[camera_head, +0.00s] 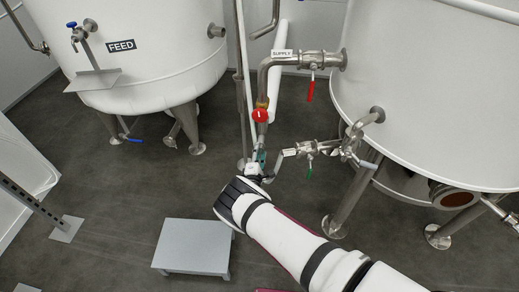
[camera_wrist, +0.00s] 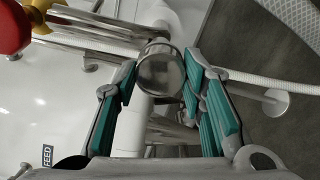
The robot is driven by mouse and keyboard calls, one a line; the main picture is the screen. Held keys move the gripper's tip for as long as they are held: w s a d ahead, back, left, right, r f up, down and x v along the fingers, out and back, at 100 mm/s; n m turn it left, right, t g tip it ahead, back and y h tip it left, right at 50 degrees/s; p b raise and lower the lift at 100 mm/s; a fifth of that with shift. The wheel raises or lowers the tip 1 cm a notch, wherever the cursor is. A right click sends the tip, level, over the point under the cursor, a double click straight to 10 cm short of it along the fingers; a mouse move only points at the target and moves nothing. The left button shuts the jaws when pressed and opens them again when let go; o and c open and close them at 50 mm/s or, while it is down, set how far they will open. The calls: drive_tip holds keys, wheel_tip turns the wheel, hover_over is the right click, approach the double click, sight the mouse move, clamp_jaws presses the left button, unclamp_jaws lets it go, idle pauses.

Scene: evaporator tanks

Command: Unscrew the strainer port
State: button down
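A round metal cap (camera_wrist: 160,72), which looks like the strainer port, faces me between my fingertips in the wrist view. In the head view my gripper (camera_head: 259,162) is by the lower end of the supply pipe (camera_head: 264,80), below a red round knob (camera_head: 260,115). The cap is hidden there by my gripper.
The feed tank (camera_head: 140,50) stands at left and another white tank (camera_head: 430,90) at right. A red-handled valve (camera_head: 311,85) and a green-handled valve (camera_head: 308,150) are close on the right. A grey step (camera_head: 193,247) stands on the floor at lower left.

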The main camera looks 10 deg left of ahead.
drive_tip(key=n+b, duration=0.2)
drive_tip(key=n, duration=0.3)
drive_tip(key=n+b, duration=0.2)
drive_tip(key=n, duration=0.3)
idle(0.3)
drive_tip(key=shift+n+b, duration=1.25)
drive_tip(key=shift+n, duration=1.45)
